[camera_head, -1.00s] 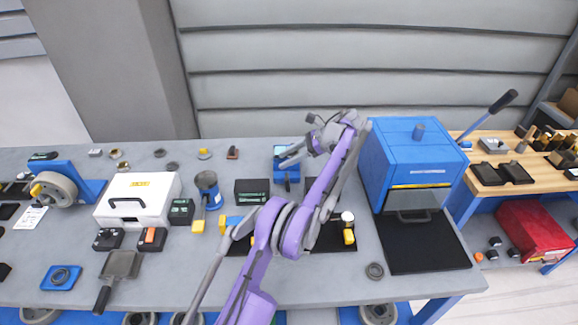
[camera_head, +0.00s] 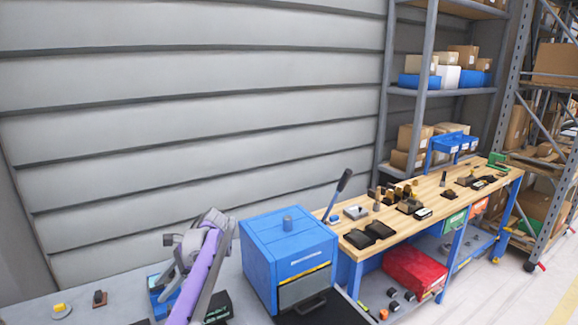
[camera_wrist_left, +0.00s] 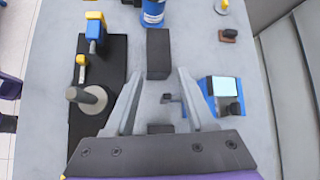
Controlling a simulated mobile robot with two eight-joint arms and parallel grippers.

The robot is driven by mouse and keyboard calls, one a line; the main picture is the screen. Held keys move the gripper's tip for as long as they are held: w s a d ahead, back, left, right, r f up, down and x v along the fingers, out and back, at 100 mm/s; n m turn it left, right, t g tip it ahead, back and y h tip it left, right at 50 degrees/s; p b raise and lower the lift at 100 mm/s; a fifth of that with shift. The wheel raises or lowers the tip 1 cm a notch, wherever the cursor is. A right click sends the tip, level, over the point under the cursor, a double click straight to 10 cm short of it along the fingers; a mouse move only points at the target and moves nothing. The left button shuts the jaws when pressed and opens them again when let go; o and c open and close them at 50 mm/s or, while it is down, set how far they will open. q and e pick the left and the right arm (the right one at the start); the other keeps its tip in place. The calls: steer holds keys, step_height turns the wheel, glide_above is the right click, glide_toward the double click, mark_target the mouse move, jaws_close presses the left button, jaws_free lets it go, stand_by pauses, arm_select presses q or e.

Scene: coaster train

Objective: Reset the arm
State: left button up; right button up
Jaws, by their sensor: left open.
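My left arm, purple and grey, rises from the bottom edge in the head view. Its gripper (camera_head: 168,270) hangs over the grey bench, left of the blue box-shaped machine (camera_head: 288,250). In the left wrist view the two grey fingers (camera_wrist_left: 160,85) are spread apart with nothing held between them. A black block (camera_wrist_left: 159,52) lies on the bench beyond the fingertips. A blue stand with a pale screen (camera_wrist_left: 222,90) lies to the right of the fingers. My right gripper is in neither view.
A black mat (camera_wrist_left: 110,65) with yellow and blue pieces lies left of the fingers. A wooden-topped bench (camera_head: 400,228) with small dark parts stands right of the machine. A red bin (camera_head: 413,272) sits beneath it. Shelves with boxes (camera_head: 440,95) stand behind.

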arm_select(q)
steer(key=s+d+f+n+t+h, duration=0.2)
steer(key=s+d, duration=0.3)
steer(key=s, duration=0.4)
steer(key=s+d+f+n+t+h, duration=0.3)
steer(key=s+d+n+t, duration=0.1)
steer(key=s, duration=0.6)
steer(key=s+d+f+n+t+h, duration=0.3)
steer(key=s+d+n, duration=0.1)
steer(key=s+d, duration=0.4)
steer(key=shift+s+t, duration=0.3)
steer(key=shift+s, duration=0.9)
steer(key=shift+f, duration=0.1)
